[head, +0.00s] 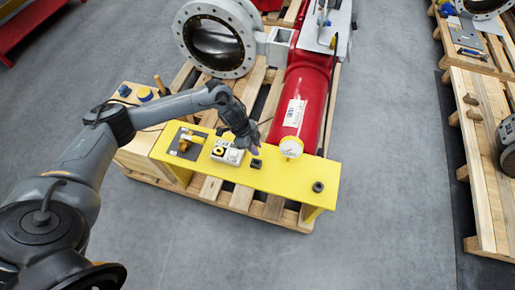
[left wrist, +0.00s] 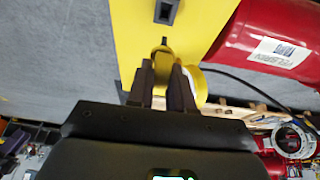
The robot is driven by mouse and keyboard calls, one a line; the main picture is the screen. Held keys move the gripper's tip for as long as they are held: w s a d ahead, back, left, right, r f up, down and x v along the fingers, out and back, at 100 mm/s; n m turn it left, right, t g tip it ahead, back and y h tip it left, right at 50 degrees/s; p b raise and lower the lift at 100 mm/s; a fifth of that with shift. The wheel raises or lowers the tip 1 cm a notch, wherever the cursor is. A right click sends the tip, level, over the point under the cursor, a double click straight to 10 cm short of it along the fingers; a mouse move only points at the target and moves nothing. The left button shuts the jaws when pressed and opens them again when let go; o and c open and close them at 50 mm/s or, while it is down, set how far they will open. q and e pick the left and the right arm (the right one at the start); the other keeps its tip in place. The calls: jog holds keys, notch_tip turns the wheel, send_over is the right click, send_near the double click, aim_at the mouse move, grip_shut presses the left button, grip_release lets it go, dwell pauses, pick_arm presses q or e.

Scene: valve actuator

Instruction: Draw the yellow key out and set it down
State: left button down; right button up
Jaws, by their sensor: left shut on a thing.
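My left gripper (head: 253,146) is over the yellow bench (head: 208,174), near a small black block (head: 256,163). In the left wrist view its dark fingers (left wrist: 168,80) are shut on the yellow key (left wrist: 162,51). The key's yellow end shows just past the fingertips, with a small dark tip; the rest is hidden between the fingers. A dark slotted block (left wrist: 166,11) lies beyond the tip, with a yellow gap between them in the picture. The key cannot be made out in the head view. My right gripper is not in view.
A red cylinder (head: 313,92) with a yellow-rimmed round cap (head: 291,147) lies right of my gripper. A white box (head: 228,151) and a dark plate with a yellow fitting (head: 186,143) are left. A black ring (head: 318,187) stands on the bench's right end.

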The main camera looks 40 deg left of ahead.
pick_arm(q)
jog(key=shift+w+d, duration=0.1)
jog(key=shift+d, duration=0.15)
jog(key=shift+a+r+p, duration=0.1)
jog(key=shift+r+p, duration=0.05)
jog(key=shift+p, duration=0.3)
notch_tip(320, 180, down, 2)
jog(key=shift+b, duration=0.6)
jog(key=b, duration=0.2)
send_over(256, 164)
jog(key=shift+w+a+f, duration=0.1)
jog(key=shift+w+f, duration=0.05)
jog(key=shift+f, duration=0.9)
jog(key=shift+w+a+f, duration=0.1)
jog(key=shift+f, duration=0.9)
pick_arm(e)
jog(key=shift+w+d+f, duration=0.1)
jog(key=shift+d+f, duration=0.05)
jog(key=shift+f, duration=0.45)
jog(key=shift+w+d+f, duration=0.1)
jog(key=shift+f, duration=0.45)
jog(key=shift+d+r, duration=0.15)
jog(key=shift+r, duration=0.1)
pick_arm(q)
jog(key=shift+p, duration=0.4)
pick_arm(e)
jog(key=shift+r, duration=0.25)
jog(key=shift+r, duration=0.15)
